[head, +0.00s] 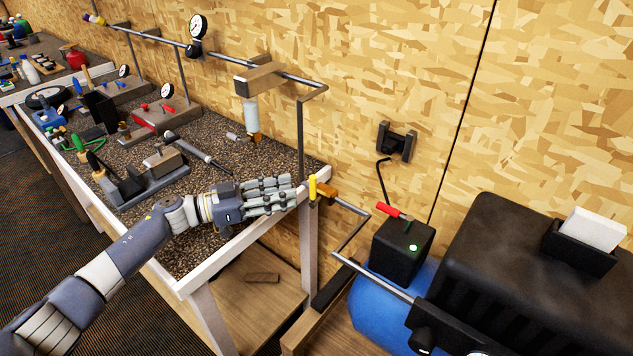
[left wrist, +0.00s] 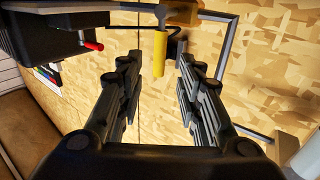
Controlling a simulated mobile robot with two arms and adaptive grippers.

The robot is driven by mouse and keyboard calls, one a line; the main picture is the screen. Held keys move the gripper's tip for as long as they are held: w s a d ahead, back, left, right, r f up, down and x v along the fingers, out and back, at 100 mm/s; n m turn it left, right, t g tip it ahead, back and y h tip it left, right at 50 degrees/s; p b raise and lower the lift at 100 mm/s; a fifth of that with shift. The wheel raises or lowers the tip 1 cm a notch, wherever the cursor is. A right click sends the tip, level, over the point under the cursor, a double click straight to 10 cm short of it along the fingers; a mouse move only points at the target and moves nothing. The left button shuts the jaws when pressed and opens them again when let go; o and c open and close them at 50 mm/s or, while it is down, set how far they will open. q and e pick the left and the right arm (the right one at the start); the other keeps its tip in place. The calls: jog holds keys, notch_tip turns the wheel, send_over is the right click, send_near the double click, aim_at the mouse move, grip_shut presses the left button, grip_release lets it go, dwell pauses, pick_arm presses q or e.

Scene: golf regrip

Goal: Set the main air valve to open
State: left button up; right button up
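The main air valve has a yellow handle (head: 313,187) on a brass body (head: 327,190), in the pipe at the right end of the workbench. The handle stands roughly upright in the head view. My left gripper (head: 294,191) reaches over the bench corner, with its fingertips just left of the handle. In the left wrist view, the yellow handle (left wrist: 160,53) shows between the two spread fingers, near their tips, and the brass body (left wrist: 180,13) is at the top. The fingers are open and no contact with the handle is visible. My right gripper is not in view.
A pipe (head: 352,238) runs between valve and tank. A filter (head: 251,110) hangs above the bench (head: 222,262), which holds several tools and gauges at left.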

aim_at(313, 195)
pick_arm(q)
jog(key=p+x, duration=0.1)
jog(key=x, duration=0.6)
jog(key=shift+w+d, duration=0.1)
jog(key=shift+d, duration=0.1)
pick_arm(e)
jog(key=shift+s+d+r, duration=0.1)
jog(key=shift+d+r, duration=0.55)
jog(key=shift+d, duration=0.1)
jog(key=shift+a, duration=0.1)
